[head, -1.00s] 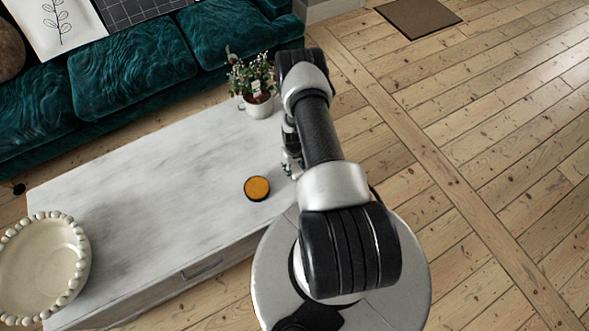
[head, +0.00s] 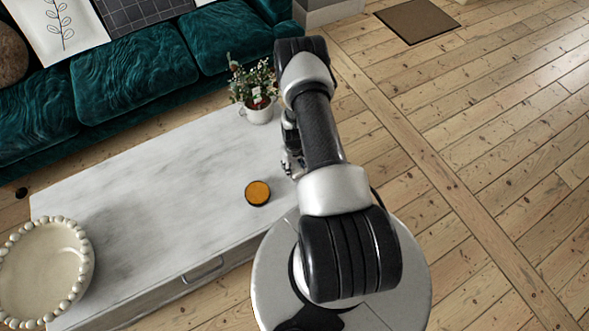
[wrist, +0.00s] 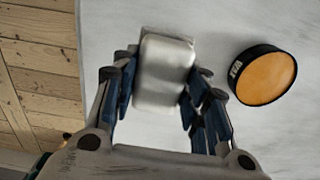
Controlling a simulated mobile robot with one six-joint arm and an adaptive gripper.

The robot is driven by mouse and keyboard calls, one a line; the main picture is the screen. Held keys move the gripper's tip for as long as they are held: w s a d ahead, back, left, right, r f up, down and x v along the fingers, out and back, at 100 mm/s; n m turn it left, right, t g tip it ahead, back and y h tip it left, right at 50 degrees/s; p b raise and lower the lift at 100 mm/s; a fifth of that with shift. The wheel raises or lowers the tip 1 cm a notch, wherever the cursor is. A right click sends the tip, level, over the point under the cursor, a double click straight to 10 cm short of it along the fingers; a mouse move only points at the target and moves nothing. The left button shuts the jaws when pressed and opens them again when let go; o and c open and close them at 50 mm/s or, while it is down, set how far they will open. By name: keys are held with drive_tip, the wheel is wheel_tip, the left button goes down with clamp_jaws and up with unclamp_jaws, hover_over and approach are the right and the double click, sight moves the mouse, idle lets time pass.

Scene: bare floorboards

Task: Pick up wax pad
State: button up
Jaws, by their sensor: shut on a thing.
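A round black tin with an orange top (head: 257,192) lies on the white table. In the wrist view the tin (wrist: 263,75) is to the right of my gripper, apart from it. My gripper (wrist: 158,95) is shut on a pale, glossy, rounded block (wrist: 163,73), with dark fingers on both sides of it. In the head view my gripper (head: 292,165) is by the table's right end, partly hidden by my arm, and the block cannot be made out there.
The white marbled table (head: 150,190) has a cream beaded bowl (head: 45,268) at the left and a potted plant (head: 257,100) at the far right corner. A teal sofa (head: 135,75) stands behind. The table's middle is clear. Open floorboards lie to the right.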

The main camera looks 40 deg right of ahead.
wheel_tip(320, 180, up, 15)
drive_tip(key=p, duration=0.3)
drive_tip(key=shift+f+p, duration=0.15)
drive_tip(key=shift+p, duration=0.2)
